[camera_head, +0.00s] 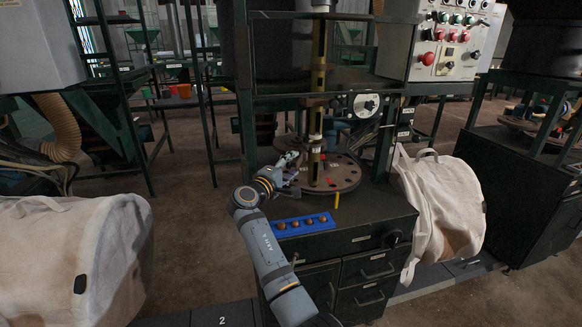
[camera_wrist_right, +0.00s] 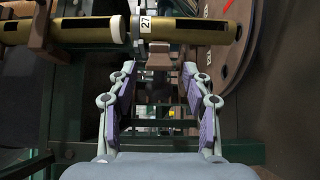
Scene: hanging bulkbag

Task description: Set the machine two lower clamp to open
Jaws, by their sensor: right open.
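The machine in the middle has a vertical brass-coloured column (camera_head: 317,90) above a round brown plate (camera_head: 342,178). My right gripper (camera_head: 292,157) is beside the lower column, to its left. In the right wrist view my right gripper (camera_wrist_right: 158,70) is open, with a small brown block (camera_wrist_right: 158,61) at the column ahead, between the fingertips. I see no contact. A white dial plate (camera_head: 366,105) is on the machine front. I cannot tell which part is the lower clamp. My left gripper is out of view.
A blue tray (camera_head: 290,229) with several brown round pieces lies on the cabinet (camera_head: 365,236). A yellow peg (camera_head: 336,201) stands near the plate's front. A grey control panel (camera_head: 450,40) has several buttons. White bags stand at the right (camera_head: 445,205) and left (camera_head: 60,255).

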